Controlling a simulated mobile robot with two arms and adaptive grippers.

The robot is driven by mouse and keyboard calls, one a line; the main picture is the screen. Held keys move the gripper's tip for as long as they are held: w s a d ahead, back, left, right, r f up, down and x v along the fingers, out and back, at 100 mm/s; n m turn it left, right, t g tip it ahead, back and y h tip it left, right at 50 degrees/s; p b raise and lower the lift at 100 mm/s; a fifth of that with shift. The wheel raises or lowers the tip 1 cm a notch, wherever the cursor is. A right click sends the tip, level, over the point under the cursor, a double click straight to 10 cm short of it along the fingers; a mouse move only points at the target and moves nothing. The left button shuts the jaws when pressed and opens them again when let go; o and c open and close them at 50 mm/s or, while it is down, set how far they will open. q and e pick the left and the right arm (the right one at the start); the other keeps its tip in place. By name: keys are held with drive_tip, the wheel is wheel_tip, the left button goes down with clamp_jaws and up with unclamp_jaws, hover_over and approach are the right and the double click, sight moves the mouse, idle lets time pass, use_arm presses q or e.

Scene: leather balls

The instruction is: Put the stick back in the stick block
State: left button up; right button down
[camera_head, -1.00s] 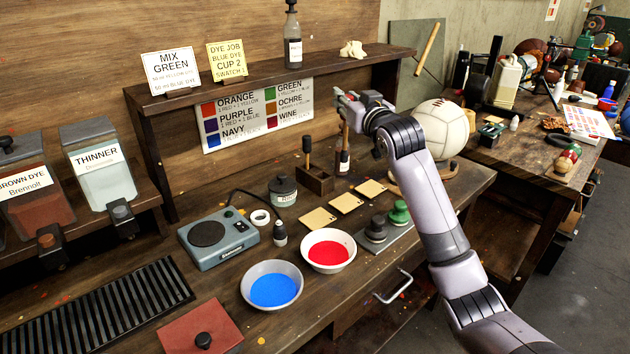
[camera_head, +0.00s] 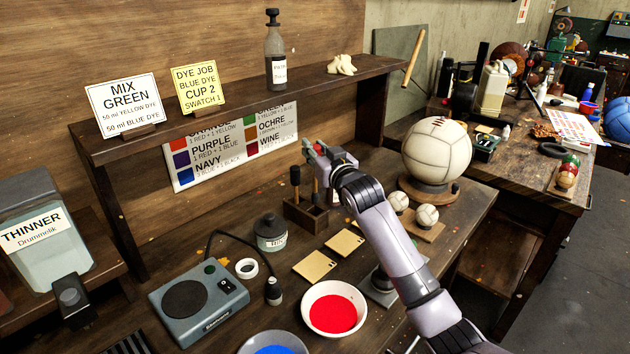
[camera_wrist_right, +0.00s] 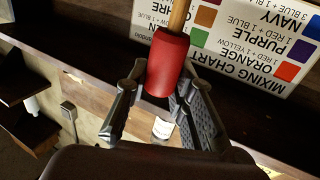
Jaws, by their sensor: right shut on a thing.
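My right gripper (camera_head: 318,150) is above the workbench near the dark wooden stick block (camera_head: 305,217). It is shut on the stick, whose red grip (camera_wrist_right: 167,65) sits between the fingers in the right wrist view. Its pale wooden shaft (camera_wrist_right: 179,14) runs out of the top of that view. In the head view the shaft (camera_head: 316,186) hangs nearly upright over the right part of the block. I cannot tell whether its lower end is inside the block. Another stick with a dark top (camera_head: 295,176) stands in the left part of the block. My left gripper is not in view.
A dark jar (camera_head: 271,233) stands left of the block. Swatch cards (camera_head: 314,266), a red dye bowl (camera_head: 333,312) and a scale (camera_head: 200,300) lie nearer. The shelf (camera_head: 240,105) and mixing chart (camera_head: 230,148) are behind. A ball (camera_head: 437,148) stands to the right.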

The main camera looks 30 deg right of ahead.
hover_over(316, 195)
drive_tip(key=f, duration=0.4)
drive_tip(key=shift+w+f, duration=0.25)
drive_tip(key=shift+f, duration=0.15)
wheel_tip(316, 195, down, 4)
drive_tip(key=shift+r, duration=0.2)
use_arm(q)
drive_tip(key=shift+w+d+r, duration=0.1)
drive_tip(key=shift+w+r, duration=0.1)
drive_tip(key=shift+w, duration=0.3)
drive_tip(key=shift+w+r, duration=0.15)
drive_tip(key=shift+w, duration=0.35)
use_arm(e)
drive_tip(key=shift+f, duration=0.2)
drive_tip(key=c, duration=1.8)
unclamp_jaws()
drive_tip(key=shift+f, duration=0.1)
drive_tip(key=shift+c, duration=0.2)
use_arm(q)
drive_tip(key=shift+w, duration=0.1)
use_arm(e)
drive_tip(key=o, duration=0.5)
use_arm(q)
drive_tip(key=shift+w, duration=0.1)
use_arm(e)
drive_tip(key=shift+s, duration=0.1)
